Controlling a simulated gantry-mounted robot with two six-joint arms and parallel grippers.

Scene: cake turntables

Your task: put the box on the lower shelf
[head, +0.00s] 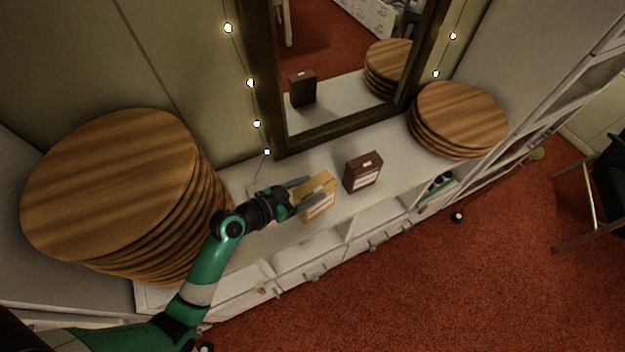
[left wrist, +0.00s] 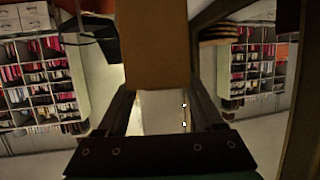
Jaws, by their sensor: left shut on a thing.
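A yellow box (head: 318,198) with a pale label is at the left gripper in the head view. My left gripper (head: 298,194) is shut on this box, at or just above the white counter top; I cannot tell if the box touches it. In the left wrist view the box (left wrist: 156,45) shows as a plain tan face between the fingers. A dark brown box (head: 363,172) with a label stands upright on the counter to the right of the yellow one. The lower shelf (head: 311,249) is an open compartment under the counter, partly hidden by my arm. My right gripper is out of view.
A tall stack of round wooden boards (head: 115,190) stands left of my arm, and a lower stack (head: 459,115) stands at the right. A framed mirror (head: 335,62) is behind the counter. A small green and black thing (head: 437,185) sits in the right shelf compartment.

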